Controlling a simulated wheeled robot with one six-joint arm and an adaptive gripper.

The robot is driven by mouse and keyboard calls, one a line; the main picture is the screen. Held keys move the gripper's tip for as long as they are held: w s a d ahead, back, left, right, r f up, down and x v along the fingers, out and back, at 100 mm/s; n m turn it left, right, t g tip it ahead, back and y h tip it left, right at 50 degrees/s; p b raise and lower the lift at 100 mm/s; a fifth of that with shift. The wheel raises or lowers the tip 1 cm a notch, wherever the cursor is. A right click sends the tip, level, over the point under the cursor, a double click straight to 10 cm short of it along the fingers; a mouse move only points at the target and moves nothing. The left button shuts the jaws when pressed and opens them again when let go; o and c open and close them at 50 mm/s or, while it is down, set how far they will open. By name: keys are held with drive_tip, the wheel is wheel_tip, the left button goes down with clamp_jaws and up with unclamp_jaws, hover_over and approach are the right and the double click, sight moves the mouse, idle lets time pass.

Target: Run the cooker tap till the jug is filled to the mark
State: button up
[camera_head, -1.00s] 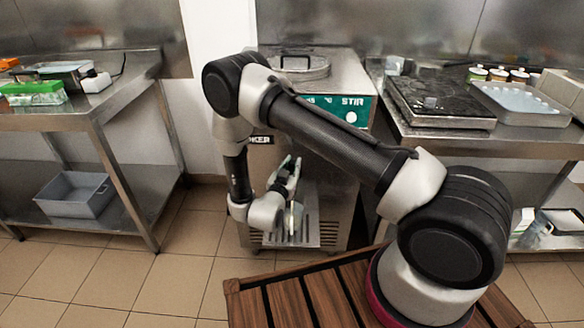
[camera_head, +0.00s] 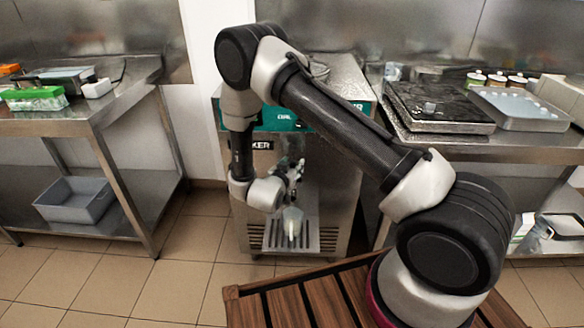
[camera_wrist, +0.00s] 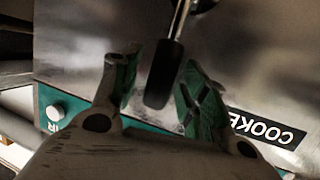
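The cooker (camera_head: 338,152) is a steel machine with a green front panel; its label shows upside down in the wrist view (camera_wrist: 268,130). A pale, translucent jug (camera_head: 292,222) stands on the slatted grate at the cooker's foot. Its mark and fill level are too small to tell. The black tap handle (camera_wrist: 164,75) on a metal rod shows in the wrist view. My gripper (camera_head: 291,170) is above the jug at the cooker's front. In the wrist view my gripper (camera_wrist: 160,88) is open, with a green-padded finger on either side of the handle and gaps between.
A steel table (camera_head: 120,100) with a green box (camera_head: 35,98) stands at the left, a grey bin (camera_head: 75,200) on its shelf. At the right, a counter (camera_head: 480,143) holds a dark-topped appliance (camera_head: 435,100) and a tray (camera_head: 520,108). Tiled floor lies clear left of the cooker.

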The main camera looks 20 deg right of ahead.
drive_tip(key=v, duration=1.2)
drive_tip(key=shift+f, duration=0.1)
idle(0.4)
drive_tip(key=w+d+f+t+h, duration=0.1)
drive_tip(key=w+d+f+h, duration=0.15)
drive_tip(key=f, duration=0.35)
drive_tip(key=shift+t+y, duration=0.35)
drive_tip(key=shift+t, duration=0.45)
drive_tip(key=w+d, duration=0.1)
drive_tip(key=w, duration=0.1)
drive_tip(key=w+d+r, duration=0.1)
drive_tip(key=w, duration=0.1)
drive_tip(key=w+d+r, duration=0.1)
drive_tip(key=w, duration=0.2)
drive_tip(key=shift+w+d+r, duration=0.1)
drive_tip(key=shift+d+r, duration=0.15)
drive_tip(key=shift+d, duration=0.15)
clamp_jaws()
